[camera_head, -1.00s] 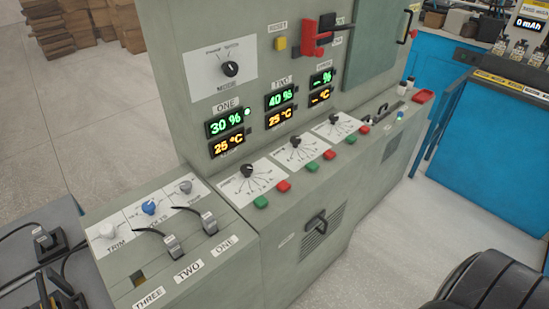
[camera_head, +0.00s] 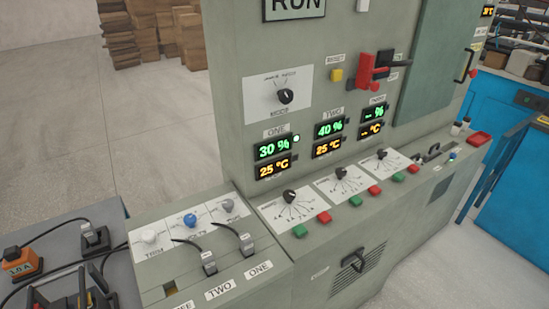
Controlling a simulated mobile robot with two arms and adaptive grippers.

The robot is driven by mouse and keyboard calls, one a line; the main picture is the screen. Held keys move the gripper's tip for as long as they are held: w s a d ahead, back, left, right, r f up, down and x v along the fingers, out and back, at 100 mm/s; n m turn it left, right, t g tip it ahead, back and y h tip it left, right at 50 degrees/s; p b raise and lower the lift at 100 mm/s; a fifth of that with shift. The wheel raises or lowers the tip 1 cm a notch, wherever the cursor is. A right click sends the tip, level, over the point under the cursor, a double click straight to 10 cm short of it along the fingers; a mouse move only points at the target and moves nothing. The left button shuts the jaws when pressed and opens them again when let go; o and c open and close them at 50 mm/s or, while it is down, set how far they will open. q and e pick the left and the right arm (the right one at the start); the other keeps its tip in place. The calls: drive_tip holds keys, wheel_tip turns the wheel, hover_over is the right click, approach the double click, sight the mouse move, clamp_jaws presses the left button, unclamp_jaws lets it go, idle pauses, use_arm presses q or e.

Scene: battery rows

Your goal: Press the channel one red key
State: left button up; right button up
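The channel one red key (camera_head: 325,217) sits on the sloped ledge of the grey console (camera_head: 240,120), right of a green key (camera_head: 300,230) and below the channel one dial (camera_head: 290,196). The ONE display (camera_head: 273,150) above reads 30 % and 25 °C, with a lit lamp (camera_head: 296,138) beside it. More red keys stand farther right for channel two (camera_head: 375,190) and the third channel (camera_head: 413,168). Nothing covers the channel one key. Neither of my grippers is in view.
A side table (camera_head: 70,240) holds an orange device (camera_head: 20,262) and black connectors. A red lever (camera_head: 372,68) and a handle (camera_head: 353,260) stick out from the console. Floor is clear at lower right.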

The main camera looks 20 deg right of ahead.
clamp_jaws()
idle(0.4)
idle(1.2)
